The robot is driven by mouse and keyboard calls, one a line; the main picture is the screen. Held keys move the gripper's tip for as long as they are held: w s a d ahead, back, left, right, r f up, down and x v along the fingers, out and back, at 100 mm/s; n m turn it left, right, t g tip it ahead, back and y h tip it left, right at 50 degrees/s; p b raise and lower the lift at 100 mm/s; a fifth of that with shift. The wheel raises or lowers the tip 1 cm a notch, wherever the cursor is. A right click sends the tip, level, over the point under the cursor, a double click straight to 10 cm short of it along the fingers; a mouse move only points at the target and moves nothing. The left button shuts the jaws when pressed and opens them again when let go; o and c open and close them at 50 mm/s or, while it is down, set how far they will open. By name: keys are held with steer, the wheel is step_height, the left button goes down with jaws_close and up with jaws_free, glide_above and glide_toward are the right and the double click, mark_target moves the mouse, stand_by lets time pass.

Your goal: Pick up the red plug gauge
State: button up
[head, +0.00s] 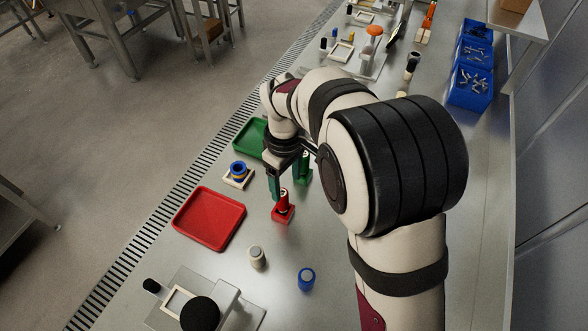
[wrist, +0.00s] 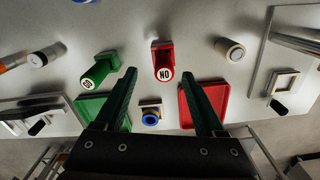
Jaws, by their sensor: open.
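The red plug gauge (head: 281,208) stands upright in a red base on the metal table. In the wrist view the red plug gauge (wrist: 163,62) shows a round white end marked with letters, between and just beyond my fingertips. My gripper (head: 276,195) points down beside and above it, with green fingers. In the wrist view my gripper (wrist: 158,76) is open with nothing between the fingers. The green plug gauge (head: 303,172) stands close behind the red one; in the wrist view the green gauge (wrist: 97,72) lies just left of the left finger.
A red tray (head: 184,221) lies left, and a green tray (head: 240,139) farther back. A blue ring on a small pale block (head: 234,181) stands between them. A white cylinder (head: 257,258) and a blue cylinder (head: 307,279) stand in front. Blue bins (head: 470,87) are at the back right.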

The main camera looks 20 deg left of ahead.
mark_target(282, 201)
steer(key=f, duration=0.5)
steer(key=a+f, duration=0.1)
steer(key=f, duration=0.2)
steer(key=shift+s+f, duration=0.25)
jaws_close()
